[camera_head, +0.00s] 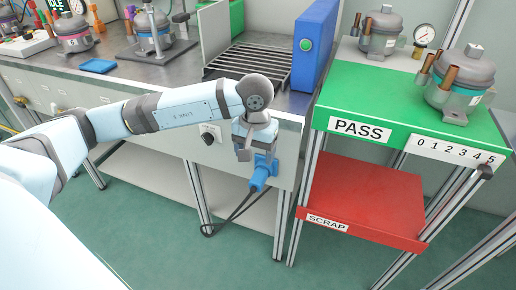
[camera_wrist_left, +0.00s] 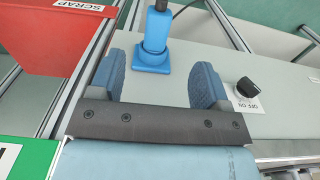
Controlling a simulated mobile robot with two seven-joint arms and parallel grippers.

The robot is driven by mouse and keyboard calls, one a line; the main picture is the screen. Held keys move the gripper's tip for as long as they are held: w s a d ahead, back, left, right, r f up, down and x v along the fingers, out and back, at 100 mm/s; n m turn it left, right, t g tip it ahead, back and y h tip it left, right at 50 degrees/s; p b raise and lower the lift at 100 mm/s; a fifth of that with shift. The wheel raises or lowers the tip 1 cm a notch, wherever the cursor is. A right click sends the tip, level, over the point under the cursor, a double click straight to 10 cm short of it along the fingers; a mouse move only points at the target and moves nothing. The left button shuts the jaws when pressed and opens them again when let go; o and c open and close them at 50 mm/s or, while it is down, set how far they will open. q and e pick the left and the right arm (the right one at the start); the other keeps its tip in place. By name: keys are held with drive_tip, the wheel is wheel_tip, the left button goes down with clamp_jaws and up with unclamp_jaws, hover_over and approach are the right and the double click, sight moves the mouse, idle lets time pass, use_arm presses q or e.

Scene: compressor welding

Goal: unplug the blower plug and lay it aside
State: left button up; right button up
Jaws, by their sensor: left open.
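The blue blower plug (camera_head: 259,182) sits in a blue square socket (camera_head: 267,161) on the front panel of the workbench, with its black cable (camera_head: 232,214) hanging below. In the left wrist view the plug (camera_wrist_left: 157,28) stands out from the socket base (camera_wrist_left: 152,58), beyond the fingertips. My left gripper (camera_head: 256,150) is just above the plug in the head view. In the left wrist view its two blue pads (camera_wrist_left: 163,66) are wide apart, one to each side of the socket base, with nothing between them gripped. My right gripper is not in view.
A black OFF/ON knob (camera_wrist_left: 247,88) is beside the socket, close to one finger; it also shows in the head view (camera_head: 208,139). A green PASS shelf (camera_head: 340,92) and red SCRAP shelf (camera_head: 365,195) stand to the right. A blue box (camera_head: 316,45) stands on the bench.

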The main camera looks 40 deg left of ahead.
sight(254, 183)
use_arm(q)
wheel_tip(254, 183, down, 4)
drive_tip(key=shift+b, duration=0.45)
wheel_tip(254, 183, down, 6)
drive_tip(key=shift+r+b, duration=0.1)
drive_tip(key=shift+b, duration=0.65)
drive_tip(key=shift+f, duration=0.7)
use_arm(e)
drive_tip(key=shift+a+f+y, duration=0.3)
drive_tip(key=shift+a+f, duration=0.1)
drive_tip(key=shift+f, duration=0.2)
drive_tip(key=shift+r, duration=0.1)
use_arm(q)
clamp_jaws()
drive_tip(key=shift+s+d, duration=0.1)
drive_tip(key=shift+s, duration=0.1)
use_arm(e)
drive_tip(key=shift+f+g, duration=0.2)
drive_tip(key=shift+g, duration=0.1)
use_arm(q)
drive_tip(key=shift+s, duration=0.2)
drive_tip(key=shift+s+d, duration=0.3)
drive_tip(key=shift+s, duration=0.75)
drive_tip(key=shift+s+d, duration=0.25)
drive_tip(key=shift+s, duration=0.8)
